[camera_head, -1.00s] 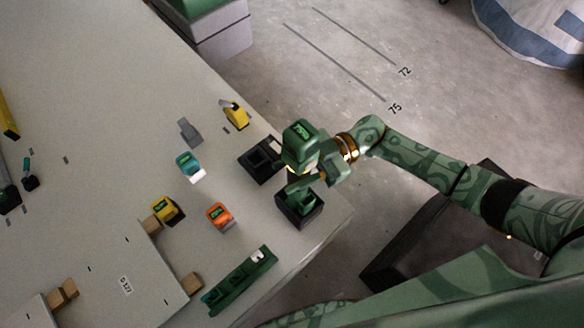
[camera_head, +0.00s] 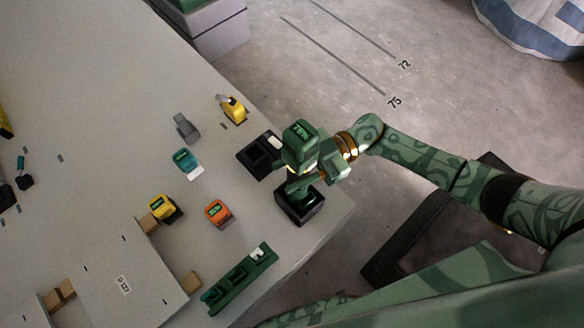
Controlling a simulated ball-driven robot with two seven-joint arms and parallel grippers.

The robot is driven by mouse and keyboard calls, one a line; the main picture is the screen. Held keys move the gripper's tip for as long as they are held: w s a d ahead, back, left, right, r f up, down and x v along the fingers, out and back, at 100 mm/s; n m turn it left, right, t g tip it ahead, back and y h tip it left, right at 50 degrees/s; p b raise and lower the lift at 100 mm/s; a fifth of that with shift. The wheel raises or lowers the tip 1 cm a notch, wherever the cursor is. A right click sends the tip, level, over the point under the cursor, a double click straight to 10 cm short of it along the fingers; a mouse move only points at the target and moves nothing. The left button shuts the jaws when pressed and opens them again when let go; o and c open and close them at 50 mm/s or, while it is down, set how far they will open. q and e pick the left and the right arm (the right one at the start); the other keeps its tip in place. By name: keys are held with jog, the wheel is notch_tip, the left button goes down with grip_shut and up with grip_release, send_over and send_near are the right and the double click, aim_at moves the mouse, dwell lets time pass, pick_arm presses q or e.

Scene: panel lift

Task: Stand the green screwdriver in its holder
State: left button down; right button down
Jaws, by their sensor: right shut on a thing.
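The green screwdriver (camera_head: 300,135) has a boxy top with a small lit display. It looks roughly upright over the near black holder (camera_head: 303,217) at the table's right edge. My right gripper (camera_head: 308,170) is shut on the screwdriver, reaching in from the right. Green parts show above and within the holder's opening. The gripper hides the tool's lower end, so I cannot tell whether it touches the holder's bottom. My left gripper is not in view.
Another black holder (camera_head: 246,165) stands just behind. Teal (camera_head: 184,160), orange (camera_head: 217,212) and yellow (camera_head: 164,207) tools stand to the left, with a yellow-and-black tool (camera_head: 233,108) farther back. A green rack (camera_head: 238,281) lies in front. The table edge is close on the right.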

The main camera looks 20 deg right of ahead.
dwell(0.4)
grip_release()
jog(key=shift+f, duration=0.1)
jog(key=shift+d, duration=0.15)
dwell(0.6)
jog(key=shift+w+d+b, duration=0.2)
jog(key=shift+d+b, duration=0.1)
jog(key=shift+d, duration=1.05)
